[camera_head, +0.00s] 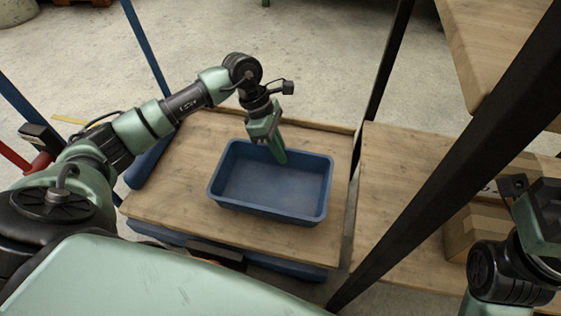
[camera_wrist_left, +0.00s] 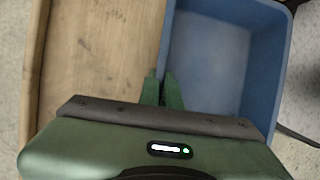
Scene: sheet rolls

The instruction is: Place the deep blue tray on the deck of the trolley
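The deep blue tray (camera_head: 272,205) is an open, empty rectangular bin. It appears upright over the wooden deck (camera_head: 180,185) of the blue-framed trolley; whether its base touches the boards is hard to tell. My left gripper (camera_head: 277,152) is at the tray's far wall, pointing down. In the left wrist view, the fingers (camera_wrist_left: 162,92) lie close together on either side of the tray's wall (camera_wrist_left: 167,45), with the deck (camera_wrist_left: 100,50) beside it. My right gripper (camera_head: 543,215) is partly in view at the right edge; its fingertips are not clear.
A wooden shelf rack with dark posts (camera_head: 440,175) stands right of the trolley. A cardboard box (camera_head: 475,230) sits on its lower shelf (camera_head: 400,180). An upper shelf (camera_head: 490,40) overhangs at top right. Bare deck shows left of the tray, and open floor lies behind.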

